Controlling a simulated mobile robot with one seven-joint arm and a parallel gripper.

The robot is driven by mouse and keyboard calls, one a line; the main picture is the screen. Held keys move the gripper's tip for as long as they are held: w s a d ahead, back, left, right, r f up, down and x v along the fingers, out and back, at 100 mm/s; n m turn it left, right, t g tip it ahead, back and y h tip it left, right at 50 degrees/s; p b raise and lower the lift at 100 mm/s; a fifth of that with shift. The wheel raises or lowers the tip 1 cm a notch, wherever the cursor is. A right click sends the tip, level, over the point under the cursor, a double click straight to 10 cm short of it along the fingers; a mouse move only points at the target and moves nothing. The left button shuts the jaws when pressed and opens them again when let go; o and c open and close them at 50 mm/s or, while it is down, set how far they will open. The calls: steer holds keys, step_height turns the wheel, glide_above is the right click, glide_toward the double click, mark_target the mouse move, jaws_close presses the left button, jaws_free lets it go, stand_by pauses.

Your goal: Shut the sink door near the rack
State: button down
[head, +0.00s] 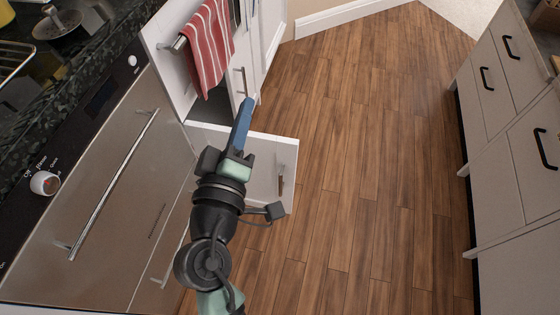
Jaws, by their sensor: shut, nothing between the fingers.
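A white cabinet door (288,160) stands open, swung out over the floor below the towel, with a metal handle (281,180) near its outer edge. A dark opening (208,108) shows behind it, under the towel panel. My gripper (249,102) is shut and empty, its blue fingers pointing up the picture. It overlaps the open door and the cabinet front in the head view. I cannot tell whether it touches either. My arm hides part of the door. A second white door (238,92) with an upright handle looks closed.
A red striped towel (209,45) hangs from a bar above the opening. A steel oven-like front (105,185) with a long handle lies left. Light drawers (515,130) with black handles line the right. The wooden floor (370,130) between is clear.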

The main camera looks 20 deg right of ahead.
steer(key=s+f+n+b, duration=0.3)
steer(key=s+f+b, duration=0.15)
steer(key=f, duration=0.75)
steer(key=s+f+n+b, duration=0.3)
steer(key=f+b, duration=0.2)
steer(key=f, duration=0.6)
steer(key=b, duration=0.2)
glide_toward(283, 145)
steer(key=shift+g+h, duration=0.3)
steer(key=shift+g, duration=0.1)
steer(key=x, duration=0.7)
steer(key=shift+w+a, duration=0.1)
steer(key=shift+a, duration=0.15)
steer(key=shift+w, duration=0.1)
